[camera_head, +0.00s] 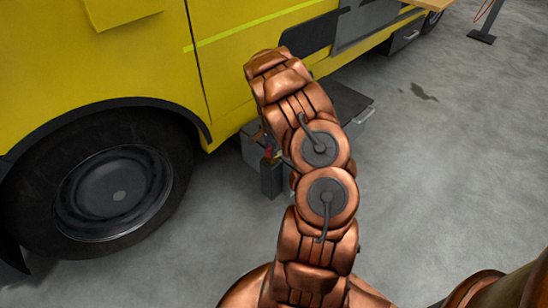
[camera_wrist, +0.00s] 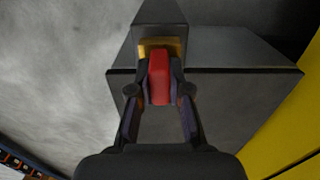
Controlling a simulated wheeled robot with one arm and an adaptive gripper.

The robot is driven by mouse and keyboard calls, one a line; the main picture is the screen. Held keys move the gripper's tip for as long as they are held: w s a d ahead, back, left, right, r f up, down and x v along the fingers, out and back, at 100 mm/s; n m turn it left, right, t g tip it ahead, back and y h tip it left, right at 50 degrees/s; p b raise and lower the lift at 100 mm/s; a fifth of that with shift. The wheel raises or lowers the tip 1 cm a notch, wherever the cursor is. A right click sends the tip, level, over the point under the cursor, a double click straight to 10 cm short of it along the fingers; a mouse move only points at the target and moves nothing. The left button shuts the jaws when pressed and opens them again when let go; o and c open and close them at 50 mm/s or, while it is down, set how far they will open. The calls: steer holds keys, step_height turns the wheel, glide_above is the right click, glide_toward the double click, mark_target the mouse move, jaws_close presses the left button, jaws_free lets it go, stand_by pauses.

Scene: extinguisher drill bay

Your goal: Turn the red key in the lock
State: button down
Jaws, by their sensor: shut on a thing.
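The red key (camera_wrist: 159,78) stands upright in the middle of the wrist view, in front of the brass-yellow lock face (camera_wrist: 175,46). My gripper (camera_wrist: 160,92) has one dark finger on each side of the key and is shut on it. The key's far end is at the lock, but how deep it sits is hidden. The lock is on a dark grey post (camera_wrist: 160,14). In the head view a small red spot of the key (camera_head: 268,153) shows beside my arm, above the post (camera_head: 271,180). My arm hides most of the gripper there.
A grey box (camera_wrist: 230,82) with a flat top adjoins the post. A yellow truck (camera_head: 225,70) with a big black wheel (camera_head: 110,190) stands close behind and left. The concrete floor (camera_head: 450,150) to the right is clear apart from a dark stain and a distant stand (camera_head: 483,36).

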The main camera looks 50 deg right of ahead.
steer(key=shift+n+p, duration=1.5)
steer(key=shift+n, duration=1)
steer(key=shift+n+p, duration=1.6)
steer(key=shift+n, duration=0.9)
steer(key=shift+r+n+p, duration=0.1)
steer(key=shift+n+p, duration=1.3)
steer(key=shift+n, duration=0.8)
steer(key=shift+n+p, duration=0.95)
steer(key=shift+n, duration=1.65)
steer(key=c, duration=1.6)
jaws_free()
steer(key=shift+n, duration=0.3)
steer(key=o, duration=0.5)
steer(key=shift+o, duration=0.4)
